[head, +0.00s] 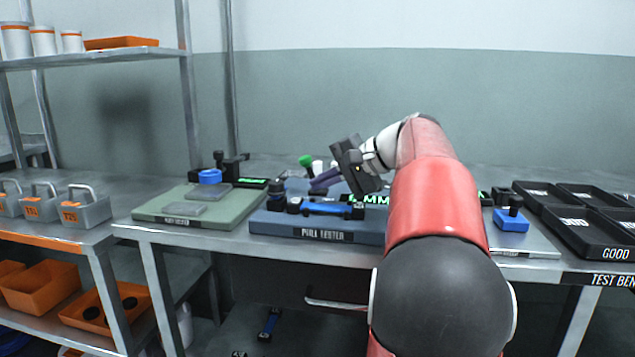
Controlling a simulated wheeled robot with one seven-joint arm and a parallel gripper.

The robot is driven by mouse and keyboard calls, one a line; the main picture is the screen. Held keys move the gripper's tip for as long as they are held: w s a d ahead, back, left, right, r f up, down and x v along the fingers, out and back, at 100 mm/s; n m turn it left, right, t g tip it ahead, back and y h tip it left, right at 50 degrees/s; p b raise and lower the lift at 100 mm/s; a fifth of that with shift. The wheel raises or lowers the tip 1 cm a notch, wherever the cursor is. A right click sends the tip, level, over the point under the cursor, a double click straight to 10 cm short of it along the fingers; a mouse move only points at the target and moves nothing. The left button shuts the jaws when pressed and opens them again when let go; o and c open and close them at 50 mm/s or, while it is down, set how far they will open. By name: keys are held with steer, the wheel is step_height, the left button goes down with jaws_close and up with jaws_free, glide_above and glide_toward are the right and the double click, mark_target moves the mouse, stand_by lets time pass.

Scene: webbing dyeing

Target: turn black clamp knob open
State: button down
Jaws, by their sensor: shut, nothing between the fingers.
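A pull tester (268,224) with a dark blue base stands near the middle of the bench. A black knob (275,186) stands upright at its left end, beside a blue bar (327,208) with black ends. A second black knob (515,202) stands on a blue block at the right. I cannot tell which one the task's clamp knob is. My gripper (346,160) is shut and empty, raised above the back of the pull tester, right of the left knob and apart from it. My arm hides the tester's right end.
A green tester (150,211) with black posts and a blue ring stands at the left. Black trays (580,232), one marked GOOD, lie at the far right. A rack with weights (88,213) and orange bins stands left. Green- and white-topped items (306,160) sit behind the tester.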

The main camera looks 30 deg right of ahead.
steer(key=w+d+p+v, duration=0.1)
steer(key=v, duration=0.7)
steer(key=shift+d+r, duration=0.2)
steer(key=shift+d, duration=0.1)
